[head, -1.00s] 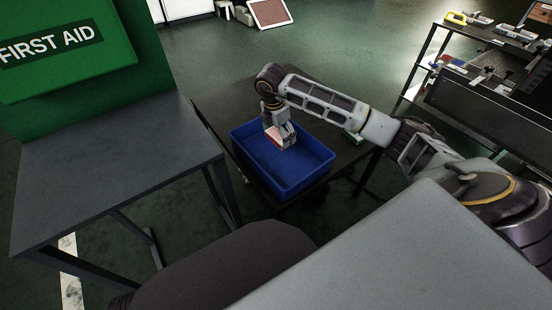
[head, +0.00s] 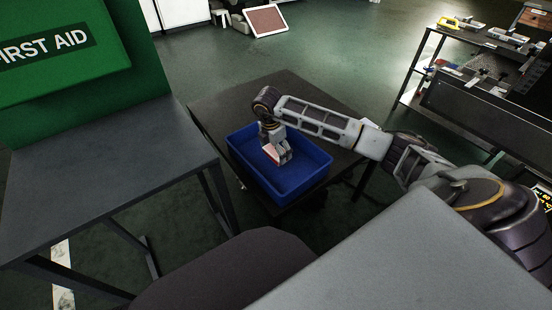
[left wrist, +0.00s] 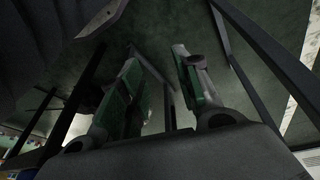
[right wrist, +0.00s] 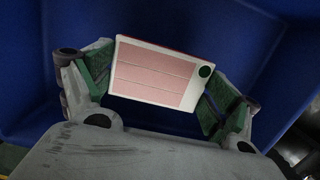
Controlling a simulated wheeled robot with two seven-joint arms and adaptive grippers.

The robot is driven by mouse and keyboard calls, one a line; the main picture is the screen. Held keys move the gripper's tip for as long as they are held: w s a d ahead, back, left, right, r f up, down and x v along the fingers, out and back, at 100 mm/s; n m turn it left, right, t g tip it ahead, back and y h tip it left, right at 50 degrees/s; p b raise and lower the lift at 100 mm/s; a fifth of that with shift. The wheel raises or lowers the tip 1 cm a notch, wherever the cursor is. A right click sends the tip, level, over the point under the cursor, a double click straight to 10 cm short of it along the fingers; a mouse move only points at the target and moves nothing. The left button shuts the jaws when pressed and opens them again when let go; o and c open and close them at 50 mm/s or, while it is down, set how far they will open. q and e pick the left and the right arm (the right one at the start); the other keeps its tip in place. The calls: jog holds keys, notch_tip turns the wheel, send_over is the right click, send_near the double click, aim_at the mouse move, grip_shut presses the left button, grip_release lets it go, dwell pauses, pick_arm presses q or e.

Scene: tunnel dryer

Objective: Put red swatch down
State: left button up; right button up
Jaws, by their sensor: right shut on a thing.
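My right gripper (head: 277,157) is down inside the blue bin (head: 302,192) on the dark table. It is shut on the red swatch (right wrist: 150,78), a flat white-bordered card with pale red bands and a dark green dot at one corner. In the right wrist view the card is between the green-padded fingers (right wrist: 160,85), with blue bin walls around it. A pinkish edge of the swatch (head: 271,153) shows in the head view. I cannot tell whether it touches the bin floor. My left gripper (left wrist: 160,80) is open and empty, above the dark green floor.
A dark table (head: 210,106) bears the bin. A grey table (head: 100,165) with a green first aid box (head: 60,45) stands at left. A shelf rack with several items (head: 490,45) stands at right. The floor behind is mostly clear.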

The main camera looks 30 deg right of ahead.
aim_at(276, 157)
jog(key=shift+f, duration=0.1)
jog(key=shift+f, duration=0.55)
jog(key=shift+f+b, duration=0.5)
jog(key=shift+f, duration=0.8)
pick_arm(q)
jog(key=shift+w+d+r, duration=0.1)
jog(key=shift+w+r, duration=0.1)
jog(key=shift+r, duration=0.75)
pick_arm(e)
jog(key=shift+f, duration=0.1)
jog(key=o, duration=0.8)
pick_arm(q)
jog(key=shift+s+f, duration=0.15)
jog(key=shift+f, duration=0.05)
jog(key=shift+r, duration=0.15)
